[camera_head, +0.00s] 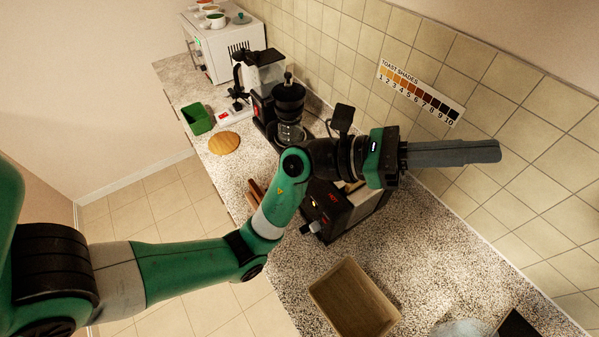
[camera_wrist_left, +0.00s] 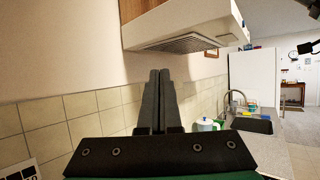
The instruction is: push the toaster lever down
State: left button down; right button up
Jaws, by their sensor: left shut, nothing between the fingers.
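The toaster (camera_head: 336,209) is a dark box with a red-lit front panel, standing on the speckled counter in the head view. My left arm and wrist cover part of its top and back. A light knob-like part, possibly the lever (camera_head: 312,227), sticks out low on its front; I cannot tell for sure. My left gripper (camera_head: 499,151) is shut and empty, held above the counter to the right of the toaster and pointing right along the tiled wall. In the left wrist view its closed fingers (camera_wrist_left: 160,100) point away from the toaster, which is not in that view. My right gripper is not in view.
A wooden bin (camera_head: 355,300) stands on the counter in front of the toaster. A coffee grinder (camera_head: 289,105), a green container (camera_head: 197,118) and a round wooden board (camera_head: 223,143) lie farther back. A range hood (camera_wrist_left: 185,30) hangs ahead in the wrist view.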

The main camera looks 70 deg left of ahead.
pick_arm(q)
jog(key=w+a+f+n+g+y+p, duration=0.1)
jog(key=a+f+n+g+y+p, duration=0.25)
jog(key=a+f, duration=0.5)
jog(key=w+a+f+g+y+p, duration=0.1)
jog(key=a+f+g+y+p, duration=0.1)
jog(key=a+f+y+p, duration=0.65)
jog(key=s+a+f+n+g+y+p, duration=0.1)
jog(key=s+a+f+n+g+p, duration=0.1)
jog(key=s+f, duration=0.4)
jog(key=s+a+f+n+g+y+p, duration=0.1)
jog(key=s+a+f+g+p, duration=0.3)
jog(key=s, duration=0.8)
notch_tip(320, 180, down, 3)
jog(key=shift+a+r+n+g, duration=0.1)
jog(key=shift+a+n+g, duration=0.25)
jog(key=shift+a, duration=0.8)
jog(key=x, duration=0.7)
jog(key=shift+b, duration=0.45)
jog(key=shift+s+a, duration=0.1)
jog(key=shift+a, duration=0.05)
